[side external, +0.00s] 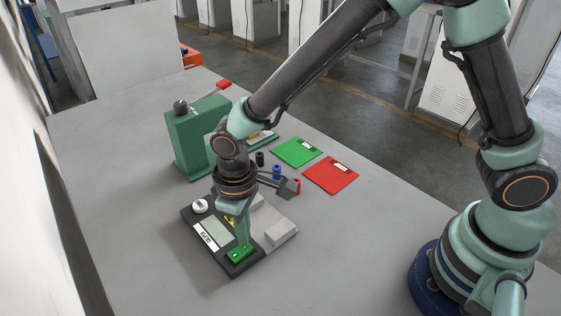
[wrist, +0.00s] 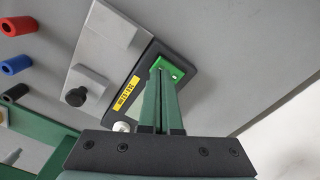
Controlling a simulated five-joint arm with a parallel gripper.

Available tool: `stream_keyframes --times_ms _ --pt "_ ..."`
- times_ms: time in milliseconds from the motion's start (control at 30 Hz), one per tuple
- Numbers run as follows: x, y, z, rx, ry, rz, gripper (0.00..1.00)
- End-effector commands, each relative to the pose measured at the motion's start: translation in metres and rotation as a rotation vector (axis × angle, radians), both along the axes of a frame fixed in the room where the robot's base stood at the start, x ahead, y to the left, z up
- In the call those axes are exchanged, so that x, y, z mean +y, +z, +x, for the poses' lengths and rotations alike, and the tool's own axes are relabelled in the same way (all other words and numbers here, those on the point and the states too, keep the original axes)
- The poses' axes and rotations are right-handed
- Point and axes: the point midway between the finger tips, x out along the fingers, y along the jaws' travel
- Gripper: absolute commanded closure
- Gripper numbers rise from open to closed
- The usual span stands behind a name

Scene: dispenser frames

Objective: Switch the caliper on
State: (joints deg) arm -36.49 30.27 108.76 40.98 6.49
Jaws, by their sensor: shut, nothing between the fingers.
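The caliper (side external: 190,222) is a dark box lying on the table, with a grey display (side external: 216,232), a white round knob (side external: 200,206) and a white label strip along one edge. A green switch plate (side external: 236,256) sits at its near end; it also shows in the wrist view (wrist: 172,66). My gripper (side external: 243,245) points down with its fingers together and empty, its tips at the green plate. In the wrist view my gripper (wrist: 163,72) overlaps the plate's edge. I cannot tell whether the tips press it. My wrist hides part of the caliper.
A grey block (side external: 282,230) adjoins the caliper, with a black knob (wrist: 75,96) in the wrist view. A green dispenser frame (side external: 185,142) stands behind. Green (side external: 296,152) and red (side external: 331,175) mats and several small cylinders lie to the right. The table's left front is clear.

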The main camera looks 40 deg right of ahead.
Motion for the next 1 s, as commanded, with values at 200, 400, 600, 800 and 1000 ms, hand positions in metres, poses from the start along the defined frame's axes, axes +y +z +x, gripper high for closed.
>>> stream_keyframes --times_ms 200,400,600,800,1000 --pt "0.000 -0.003 0.000 0.001 0.000 -0.001 1.00" --pt "0.000 -0.006 0.000 0.000 0.000 0.000 1.00" --pt "0.000 -0.009 0.000 0.000 0.000 0.000 1.00" --pt "0.000 -0.011 0.000 0.000 0.000 0.000 1.00" --pt "0.000 -0.014 0.000 0.000 0.000 0.000 1.00"
